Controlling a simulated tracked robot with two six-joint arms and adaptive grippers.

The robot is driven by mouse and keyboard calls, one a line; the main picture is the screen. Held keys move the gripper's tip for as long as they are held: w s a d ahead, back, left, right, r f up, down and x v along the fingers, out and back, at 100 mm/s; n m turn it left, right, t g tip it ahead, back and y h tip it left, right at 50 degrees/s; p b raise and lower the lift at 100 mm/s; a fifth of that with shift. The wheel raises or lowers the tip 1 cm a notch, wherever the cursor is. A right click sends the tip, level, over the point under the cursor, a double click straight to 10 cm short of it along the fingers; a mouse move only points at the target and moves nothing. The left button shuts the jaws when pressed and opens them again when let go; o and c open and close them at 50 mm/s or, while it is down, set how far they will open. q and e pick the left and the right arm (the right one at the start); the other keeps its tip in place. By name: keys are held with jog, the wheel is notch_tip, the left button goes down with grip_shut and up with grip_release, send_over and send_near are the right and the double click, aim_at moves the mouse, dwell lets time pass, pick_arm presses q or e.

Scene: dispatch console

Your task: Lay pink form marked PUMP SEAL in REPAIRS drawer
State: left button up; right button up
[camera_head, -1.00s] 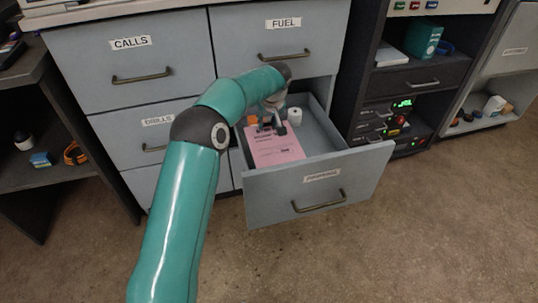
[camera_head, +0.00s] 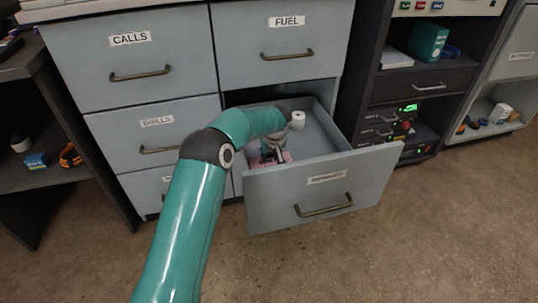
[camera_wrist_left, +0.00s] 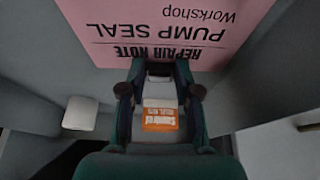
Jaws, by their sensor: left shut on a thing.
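The pink form (camera_wrist_left: 175,30), printed REPAIR NOTE, PUMP SEAL and Workshop, fills the top of the left wrist view. My left gripper (camera_wrist_left: 160,68) is shut on its edge. In the head view the gripper (camera_head: 272,155) is inside the open drawer (camera_head: 318,200), low behind its front. Only a small part of the form (camera_head: 287,158) shows there; the drawer front and gripper hide the rest. I cannot tell whether the form touches the drawer floor. The drawer's label is too blurred to read. My right gripper is not in view.
A white roll (camera_head: 298,119) stands in the drawer beside my wrist. An orange-and-white box (camera_wrist_left: 160,118) shows between my fingers in the wrist view. Shut drawers marked CALLS (camera_head: 130,65), FUEL (camera_head: 290,40) and DRILLS (camera_head: 160,140) surround it. A dark rack (camera_head: 400,100) stands to the right.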

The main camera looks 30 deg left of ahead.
pick_arm(q)
jog(key=o, duration=1.1)
jog(key=shift+c, duration=0.2)
jog(key=shift+s+d+r, duration=0.1)
jog(key=shift+r, duration=0.45)
jog(key=p+v, duration=0.3)
jog(key=v, duration=0.8)
jog(key=shift+p, duration=0.35)
